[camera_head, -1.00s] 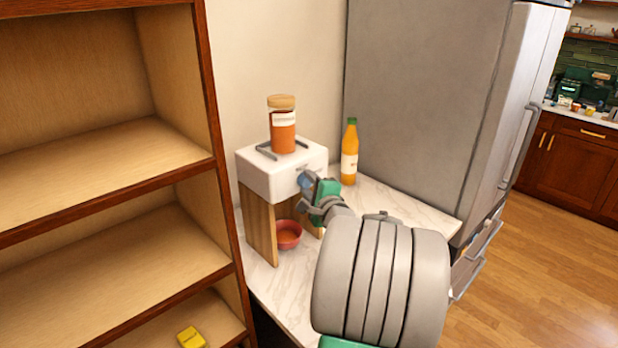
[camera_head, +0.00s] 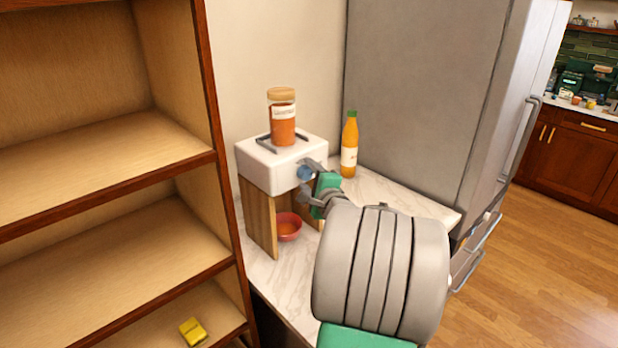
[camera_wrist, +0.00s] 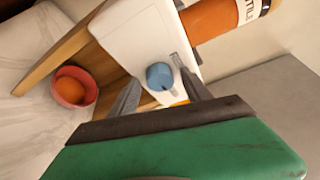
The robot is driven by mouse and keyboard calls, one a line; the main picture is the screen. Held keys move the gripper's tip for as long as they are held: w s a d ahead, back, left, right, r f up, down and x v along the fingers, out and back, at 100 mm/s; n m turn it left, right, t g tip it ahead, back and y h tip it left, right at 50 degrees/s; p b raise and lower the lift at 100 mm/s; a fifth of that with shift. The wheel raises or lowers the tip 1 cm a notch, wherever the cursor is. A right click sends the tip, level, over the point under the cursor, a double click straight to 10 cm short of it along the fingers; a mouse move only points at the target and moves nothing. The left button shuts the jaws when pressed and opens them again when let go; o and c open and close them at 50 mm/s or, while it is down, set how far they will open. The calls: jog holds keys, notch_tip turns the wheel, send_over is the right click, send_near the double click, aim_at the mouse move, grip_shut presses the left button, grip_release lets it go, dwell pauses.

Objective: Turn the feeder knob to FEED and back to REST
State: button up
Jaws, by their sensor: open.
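The feeder (camera_head: 262,170) is a white box on wooden legs on the marble counter. A jar of orange contents (camera_head: 283,122) with a wooden lid stands on top of it. The blue feeder knob (camera_head: 304,172) is on the box's front face; it also shows in the wrist view (camera_wrist: 160,76). My gripper (camera_head: 310,180) is at that face, in front of the knob. In the wrist view its two fingers (camera_wrist: 160,95) are spread, with the knob between and just beyond the tips. I cannot tell whether they touch it. The knob's markings are not readable.
A red bowl (camera_head: 287,228) with orange contents sits under the feeder. An orange bottle (camera_head: 349,146) stands right of it, before the grey fridge (camera_head: 425,95). A wooden shelf (camera_head: 110,150) with a yellow item (camera_head: 193,331) is at left. The counter's right part is clear.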

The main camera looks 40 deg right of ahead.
jog(key=b+v, duration=0.2)
jog(key=v, duration=0.5)
jog(key=shift+s+a, duration=0.15)
jog(key=shift+s, duration=0.25)
